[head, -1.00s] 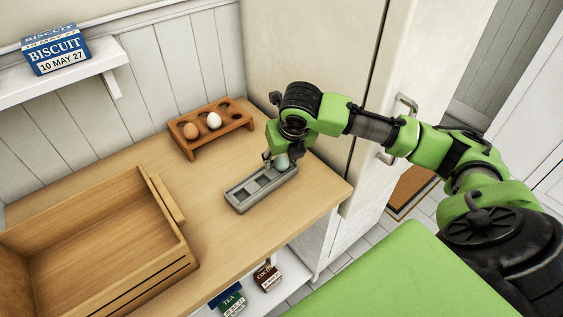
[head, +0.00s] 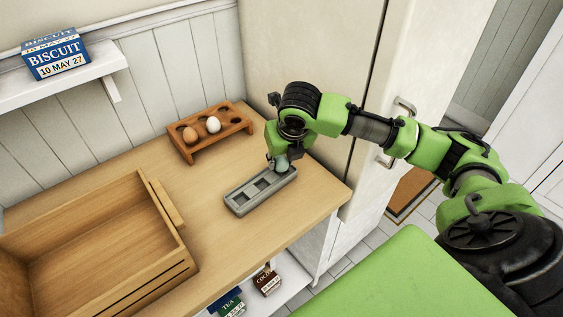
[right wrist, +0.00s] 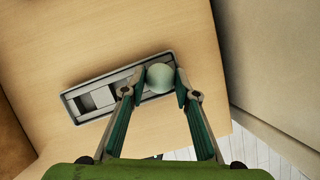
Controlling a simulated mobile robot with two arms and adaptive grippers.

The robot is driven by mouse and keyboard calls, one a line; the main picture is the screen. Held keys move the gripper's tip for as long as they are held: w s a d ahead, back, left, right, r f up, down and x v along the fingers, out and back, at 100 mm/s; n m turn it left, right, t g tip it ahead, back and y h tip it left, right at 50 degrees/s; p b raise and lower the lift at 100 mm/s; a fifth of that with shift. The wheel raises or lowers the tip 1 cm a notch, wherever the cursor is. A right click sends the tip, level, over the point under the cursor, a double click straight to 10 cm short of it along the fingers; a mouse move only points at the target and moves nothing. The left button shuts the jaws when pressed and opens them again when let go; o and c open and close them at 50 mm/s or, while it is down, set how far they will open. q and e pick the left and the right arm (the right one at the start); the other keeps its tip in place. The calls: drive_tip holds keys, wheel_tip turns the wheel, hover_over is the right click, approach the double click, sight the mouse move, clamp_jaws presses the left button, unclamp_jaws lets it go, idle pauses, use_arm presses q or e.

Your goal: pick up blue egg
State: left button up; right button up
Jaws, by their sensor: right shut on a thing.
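The blue egg, pale blue-green, shows in the head view (head: 281,163) at the right end of a grey tray (head: 246,197) with square hollows. It also shows in the right wrist view (right wrist: 160,77), between the fingertips. My right gripper (right wrist: 159,88) is shut on the egg, with one finger on each side of it. In the head view my right gripper (head: 279,164) comes down from above at the tray's end. I cannot tell whether the egg is clear of its hollow. My left gripper is not in view.
A wooden egg rack (head: 210,131) with a brown egg (head: 190,134) and a white egg (head: 213,124) stands behind the tray. A wooden crate (head: 180,257) takes up the counter's left. A biscuit box (head: 56,54) is on the wall shelf. A cabinet wall rises at right.

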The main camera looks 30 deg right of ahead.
drive_tip(key=s+a+r+p, duration=0.2)
drive_tip(key=s+a+r, duration=0.4)
drive_tip(key=s+r, duration=0.6)
drive_tip(key=w+d+r+p, duration=0.25)
drive_tip(key=w+p, duration=0.45)
drive_tip(key=w, duration=0.5)
drive_tip(key=w+f, duration=0.2)
drive_tip(key=w, duration=0.5)
drive_tip(key=w+d+f, duration=0.1)
drive_tip(key=w+f, duration=0.1)
drive_tip(key=w, duration=0.5)
drive_tip(key=w+f+p, duration=0.1)
drive_tip(key=w+f, duration=0.1)
drive_tip(key=w, duration=0.5)
drive_tip(key=shift+w+d+f, duration=0.1)
drive_tip(key=shift+d+f, duration=0.25)
drive_tip(key=shift+w+d+f+b, duration=0.1)
drive_tip(key=shift+w+f+b, duration=0.05)
drive_tip(key=shift+w+b, duration=0.4)
drive_tip(key=shift+w+d, duration=0.1)
drive_tip(key=shift+w, duration=0.25)
